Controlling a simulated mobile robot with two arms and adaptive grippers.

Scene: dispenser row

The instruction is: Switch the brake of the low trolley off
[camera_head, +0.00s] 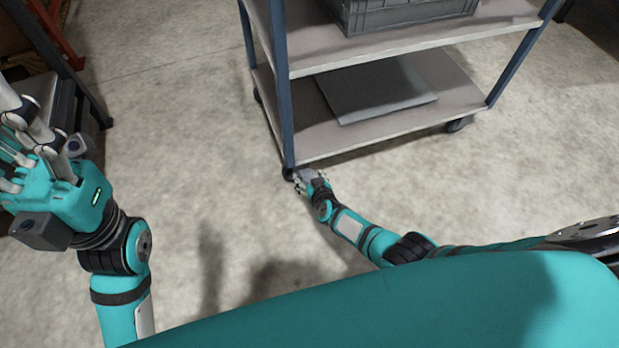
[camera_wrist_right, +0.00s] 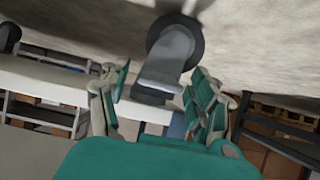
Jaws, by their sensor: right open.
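The low trolley (camera_head: 340,147) has two grey shelves on blue posts and stands on dark casters. My right gripper (camera_head: 305,178) is low by the floor at the trolley's near left caster (camera_head: 288,173). The right wrist view looks upside down, with the floor at the top. There the dark caster wheel (camera_wrist_right: 176,42) and a grey lever-like part (camera_wrist_right: 155,88) sit between the spread fingers of my right gripper (camera_wrist_right: 158,98). I cannot tell whether the fingers touch it or which way the brake is set. My left gripper (camera_head: 32,135) is raised at the far left, apart from the trolley.
A grey crate (camera_head: 400,12) stands on the upper shelf and a flat grey panel (camera_head: 375,92) lies on the lower one. Dark rack posts (camera_head: 75,85) stand at the left. The concrete floor (camera_head: 180,120) between rack and trolley is clear.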

